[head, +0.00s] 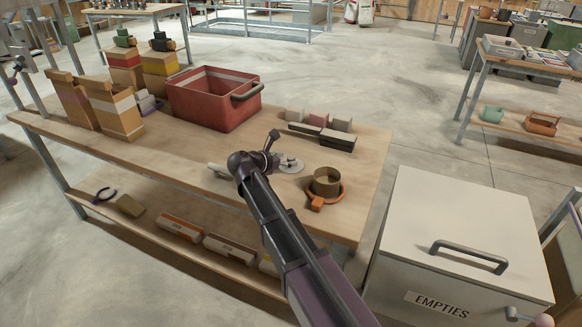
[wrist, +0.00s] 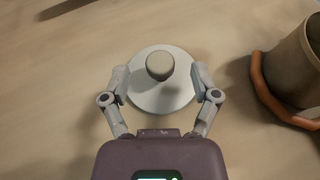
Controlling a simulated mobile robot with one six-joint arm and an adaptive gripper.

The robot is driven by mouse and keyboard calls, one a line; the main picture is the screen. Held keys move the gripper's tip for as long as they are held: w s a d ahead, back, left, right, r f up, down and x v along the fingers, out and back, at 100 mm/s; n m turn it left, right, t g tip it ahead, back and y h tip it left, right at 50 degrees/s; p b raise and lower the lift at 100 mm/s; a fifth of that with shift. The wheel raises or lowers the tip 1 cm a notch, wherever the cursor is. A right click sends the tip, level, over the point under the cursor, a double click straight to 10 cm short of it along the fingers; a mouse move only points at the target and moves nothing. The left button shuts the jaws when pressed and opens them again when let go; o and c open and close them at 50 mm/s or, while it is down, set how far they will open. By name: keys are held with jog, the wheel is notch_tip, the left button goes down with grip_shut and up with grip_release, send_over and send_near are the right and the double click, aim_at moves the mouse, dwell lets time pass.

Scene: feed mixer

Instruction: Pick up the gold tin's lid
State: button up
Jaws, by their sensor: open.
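A round pale grey lid with a knob (wrist: 160,95) lies flat on the wooden table; in the head view the lid (head: 291,164) shows partly beside my gripper (head: 272,152). In the wrist view my gripper (wrist: 159,72) is open, with one finger on each side of the lid and the knob between them. Nothing is held. I cannot tell whether the fingers touch the lid. The open gold tin (head: 327,182) stands right of the lid inside an orange ring-shaped holder (head: 316,203). The tin (wrist: 305,65) is cut off at the wrist view's right edge.
A red crate (head: 212,103) stands behind on the table (head: 190,150), with cartons (head: 114,110) to its left. Small blocks and dark bars (head: 322,137) lie behind the lid. A white bin marked EMPTIES (head: 455,235) stands right of the table. Bare tabletop lies left of my gripper.

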jog(key=shift+x, duration=1)
grip_shut()
